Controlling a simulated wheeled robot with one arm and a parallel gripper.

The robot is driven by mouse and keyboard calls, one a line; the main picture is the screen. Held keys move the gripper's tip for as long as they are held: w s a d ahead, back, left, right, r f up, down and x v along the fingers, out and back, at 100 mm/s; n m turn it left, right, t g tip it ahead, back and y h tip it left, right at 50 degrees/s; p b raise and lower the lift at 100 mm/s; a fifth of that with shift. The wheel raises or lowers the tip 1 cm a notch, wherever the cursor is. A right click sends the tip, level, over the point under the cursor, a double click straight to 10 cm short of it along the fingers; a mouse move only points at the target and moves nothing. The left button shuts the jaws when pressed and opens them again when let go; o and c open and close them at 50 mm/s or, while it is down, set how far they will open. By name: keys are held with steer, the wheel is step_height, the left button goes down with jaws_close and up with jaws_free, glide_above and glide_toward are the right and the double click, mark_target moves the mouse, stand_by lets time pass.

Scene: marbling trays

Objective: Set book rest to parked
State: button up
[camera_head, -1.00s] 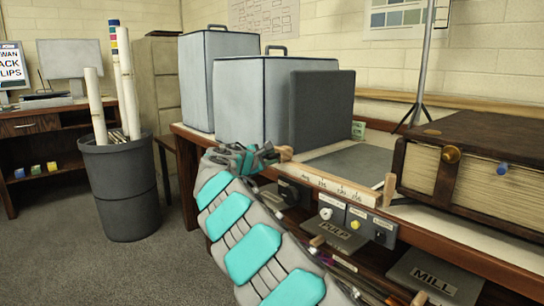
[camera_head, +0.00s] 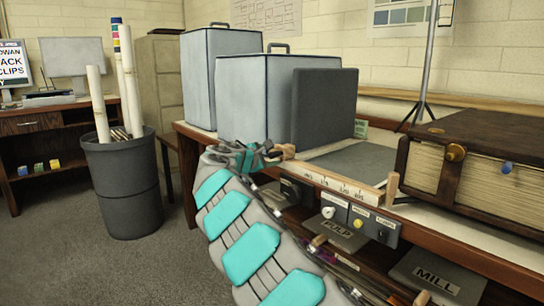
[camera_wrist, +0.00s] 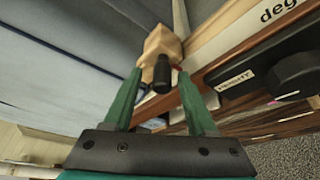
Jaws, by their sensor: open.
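What looks like the book rest is a dark grey upright panel (camera_head: 324,108) at the back of a flat grey bed (camera_head: 358,163). A pale strip with a degree scale (camera_head: 337,184) runs along its front edge. A wooden knob (camera_wrist: 162,44) with a black pin (camera_wrist: 161,75) shows in the wrist view, and the wood also shows in the head view (camera_head: 286,152). My gripper (camera_head: 268,154) is at the left end of the strip. In the wrist view my gripper (camera_wrist: 157,84) is open, its green fingers on either side of the pin; I cannot tell whether they touch it.
Two grey-blue covered boxes (camera_head: 246,99) stand close behind my gripper. A thick wooden-bound book or press (camera_head: 480,170) stands at the right. A control panel with knobs (camera_head: 359,218) sits below the strip. A dark bin with rolls (camera_head: 124,187) stands on the floor at the left.

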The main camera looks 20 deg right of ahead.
steer(key=v, duration=0.7)
steer(key=shift+r, duration=0.1)
steer(key=s+d+m+g, duration=0.45)
steer(key=s+d, duration=0.25)
steer(key=s, duration=0.5)
steer(key=s+d+f+m+g+y, duration=0.1)
steer(key=s+f+m+g+y, duration=0.15)
steer(key=s, duration=0.55)
steer(key=s+d+f+m+g+y, duration=0.1)
steer(key=s+f+m, duration=0.25)
steer(key=s, duration=0.45)
steer(key=s+a+f+m+g+y, duration=0.1)
steer(key=s+a+f+y, duration=0.2)
steer(key=s+a+f, duration=0.3)
steer(key=s+a+f+m+g+y, duration=0.1)
steer(key=s+a+f, duration=0.5)
steer(key=s, duration=0.7)
steer(key=s+a+f+m+g+y, duration=0.1)
steer(key=s+a+f+y, duration=0.3)
steer(key=s+a, duration=0.4)
steer(key=s+f, duration=0.1)
steer(key=s, duration=0.1)
steer(key=shift+s+a+f+m+g+y, duration=0.2)
steer(key=shift+s+f+m+g+y, duration=0.1)
steer(key=shift+f+m+y, duration=0.1)
steer(key=shift+w+d, duration=0.1)
